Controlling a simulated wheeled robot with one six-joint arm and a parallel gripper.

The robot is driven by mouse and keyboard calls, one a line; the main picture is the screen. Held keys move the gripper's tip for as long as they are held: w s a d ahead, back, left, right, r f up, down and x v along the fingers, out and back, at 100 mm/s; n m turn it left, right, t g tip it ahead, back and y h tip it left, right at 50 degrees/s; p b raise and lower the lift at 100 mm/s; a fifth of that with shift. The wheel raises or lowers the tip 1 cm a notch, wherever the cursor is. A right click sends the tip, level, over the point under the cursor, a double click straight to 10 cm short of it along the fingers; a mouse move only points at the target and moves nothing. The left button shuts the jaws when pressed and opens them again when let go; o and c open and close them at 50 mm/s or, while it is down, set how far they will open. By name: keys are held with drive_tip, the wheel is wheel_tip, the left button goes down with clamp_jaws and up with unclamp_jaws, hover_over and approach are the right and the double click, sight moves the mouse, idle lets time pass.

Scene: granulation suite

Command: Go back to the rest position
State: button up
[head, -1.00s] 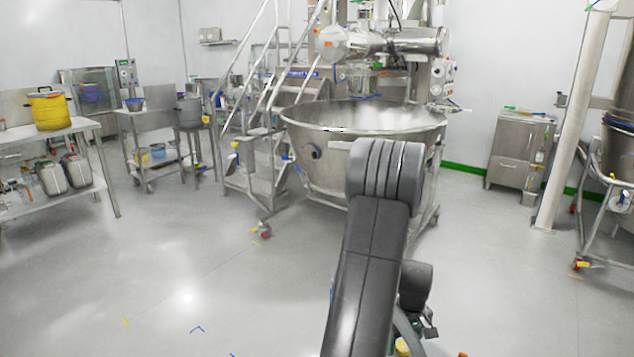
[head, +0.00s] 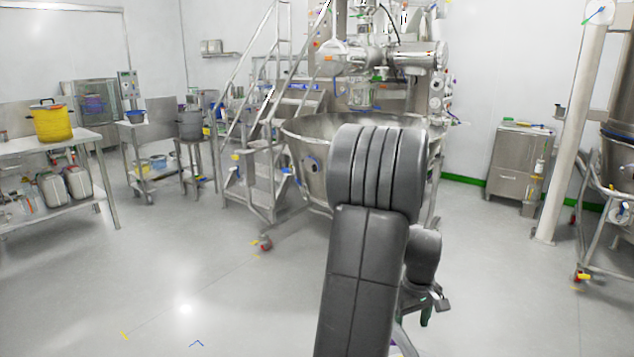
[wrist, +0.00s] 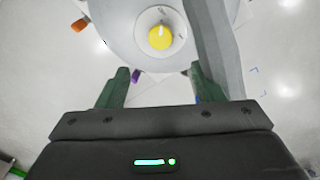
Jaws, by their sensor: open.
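My gripper (wrist: 159,88) shows in the wrist view with its two dark green fingers spread apart and nothing between them. Beyond the fingertips is a pale rounded surface with a yellow round knob (wrist: 160,37) on it. I cannot tell whether that surface is part of my own body.
A large steel bowl (head: 310,130) on a wheeled frame stands behind my arm, beside steel stairs (head: 262,180). A yellow container (head: 52,122) stands on the left table (head: 75,142). A steel cabinet (head: 518,165) is at the right.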

wheel_tip(320, 180, down, 13)
drive_tip(key=shift+f+b, duration=0.15)
drive_tip(key=shift+b, duration=0.8)
drive_tip(key=shift+r+m, duration=0.25)
drive_tip(key=shift+m, duration=0.25)
drive_tip(key=shift+r+m, duration=0.1)
drive_tip(key=shift+m, duration=0.3)
drive_tip(key=m+p, duration=0.2)
drive_tip(key=m, duration=0.5)
drive_tip(key=m+p, duration=0.1)
drive_tip(key=m, duration=0.3)
drive_tip(key=shift+m, duration=0.4)
drive_tip(key=m+p, duration=0.2)
drive_tip(key=m, duration=0.2)
drive_tip(key=shift+m, duration=0.3)
